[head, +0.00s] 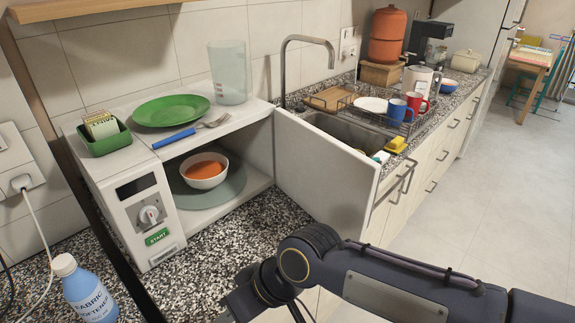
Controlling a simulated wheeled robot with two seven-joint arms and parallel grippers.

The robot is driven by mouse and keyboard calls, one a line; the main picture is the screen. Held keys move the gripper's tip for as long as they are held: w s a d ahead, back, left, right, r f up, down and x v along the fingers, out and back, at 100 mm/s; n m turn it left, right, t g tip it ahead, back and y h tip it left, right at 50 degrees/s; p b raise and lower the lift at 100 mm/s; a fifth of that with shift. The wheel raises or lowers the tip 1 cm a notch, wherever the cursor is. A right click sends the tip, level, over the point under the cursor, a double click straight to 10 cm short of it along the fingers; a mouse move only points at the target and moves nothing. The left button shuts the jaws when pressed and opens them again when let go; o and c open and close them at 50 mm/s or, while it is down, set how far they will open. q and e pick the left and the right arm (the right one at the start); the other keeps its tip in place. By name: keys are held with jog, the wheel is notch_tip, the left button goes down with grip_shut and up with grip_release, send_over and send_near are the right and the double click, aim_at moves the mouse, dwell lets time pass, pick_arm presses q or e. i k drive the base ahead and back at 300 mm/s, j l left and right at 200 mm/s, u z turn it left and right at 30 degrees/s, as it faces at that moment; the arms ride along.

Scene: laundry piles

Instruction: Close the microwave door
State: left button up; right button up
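The white microwave (128,192) stands on the speckled counter at the left. Its door (325,180) is wide open, hinged at the right side of the opening and swung out toward the front right. Inside, an orange-filled bowl (205,182) sits on a round turntable (228,187). My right arm comes in from the right, in front of and below the door. Its end, with what looks like the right gripper (240,303), is dark and cut by the bottom edge; its fingers are not clear. It appears apart from the door. My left gripper is not in view.
On the microwave's top are a green plate (171,110), a fork (178,138), a glass (228,72) and a green sponge holder (103,144). A fabric softener bottle (85,290) stands at the lower left. The sink (345,130) and a dish rack lie behind the door.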

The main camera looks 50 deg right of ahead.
aim_at(337, 186)
jog(key=k+l, duration=0.2)
jog(key=l, duration=0.15)
jog(key=k+l, duration=0.25)
jog(key=k+l+z, duration=0.1)
jog(key=l, duration=0.35)
jog(key=l+z, duration=0.1)
jog(key=l, duration=1.4)
